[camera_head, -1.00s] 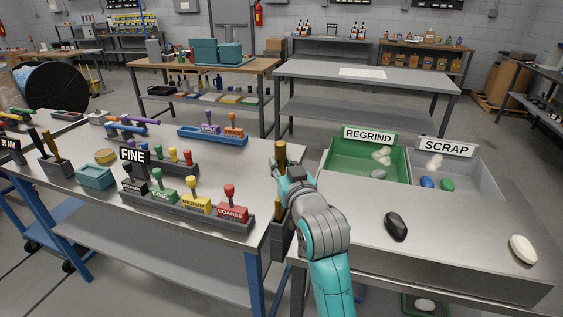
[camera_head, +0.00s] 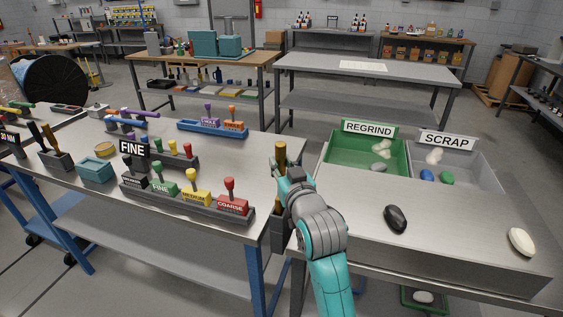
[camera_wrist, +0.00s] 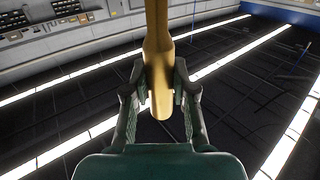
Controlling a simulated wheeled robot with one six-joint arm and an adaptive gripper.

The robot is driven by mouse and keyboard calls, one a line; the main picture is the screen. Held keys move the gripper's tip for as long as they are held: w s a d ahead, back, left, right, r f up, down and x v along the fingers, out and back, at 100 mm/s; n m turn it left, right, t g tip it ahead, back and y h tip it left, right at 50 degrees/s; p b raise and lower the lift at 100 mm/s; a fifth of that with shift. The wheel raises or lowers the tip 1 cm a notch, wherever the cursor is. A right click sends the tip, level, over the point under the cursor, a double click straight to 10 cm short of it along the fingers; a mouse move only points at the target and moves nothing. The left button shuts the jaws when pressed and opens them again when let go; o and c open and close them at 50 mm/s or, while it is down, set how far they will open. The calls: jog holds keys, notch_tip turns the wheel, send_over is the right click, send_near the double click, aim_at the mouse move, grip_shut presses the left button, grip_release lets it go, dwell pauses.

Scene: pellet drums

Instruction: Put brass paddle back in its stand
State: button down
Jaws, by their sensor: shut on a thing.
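The brass paddle (camera_head: 280,153) stands roughly upright at the right edge of the stamp table. My gripper (camera_head: 284,188) is shut on it; in the wrist view the fingers close on both sides of the brass paddle (camera_wrist: 158,65). The arm hides much of the paddle's lower part in the head view. A dark grey box-like holder (camera_head: 278,235) shows just below my gripper at the table's side; I cannot tell whether the paddle is inside it. A dark stand (camera_head: 60,162) with dark and brown upright handles sits at the table's left.
A stamp rack (camera_head: 190,208) with several coloured stamps stands left of my gripper. The green REGRIND bin (camera_head: 340,160) and grey SCRAP bin (camera_head: 480,180) are at right. A black pellet (camera_head: 396,219) and a white one (camera_head: 521,242) lie on the right bench.

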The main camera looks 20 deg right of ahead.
jog(key=shift+f, duration=1.9)
jog(key=c, duration=0.9)
grip_release()
jog(key=shift+o, duration=0.2)
jog(key=s, duration=1.2)
